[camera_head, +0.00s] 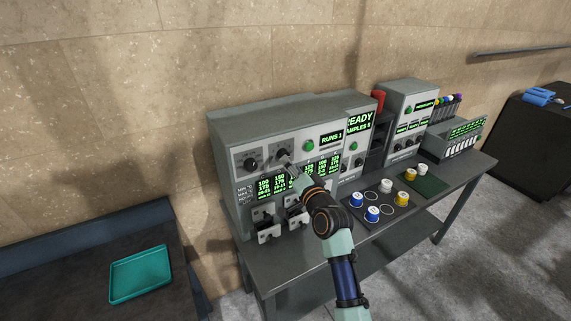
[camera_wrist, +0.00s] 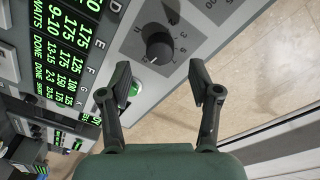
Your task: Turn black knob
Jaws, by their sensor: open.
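Two black knobs are on the upper front panel of the grey press machine: a left knob (camera_head: 250,163) and a right knob (camera_head: 282,154). A black knob with a white pointer line (camera_wrist: 158,47) is in the wrist view, on a dark square plate with printed marks around it. My gripper (camera_head: 291,170) is in front of the panel, close to the right knob. In the wrist view my gripper (camera_wrist: 160,80) is open, with its two fingers apart and nothing between them. The knob appears ahead of the gap between the fingertips, and no contact is visible.
A green button (camera_head: 309,146) is right of the knobs, and green displays (camera_head: 270,184) are below. Metal clamp-like parts (camera_head: 267,229) stick out lower down. Several capped jars (camera_head: 372,214) stand on the bench to the right. A teal tray (camera_head: 140,274) is on the left table.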

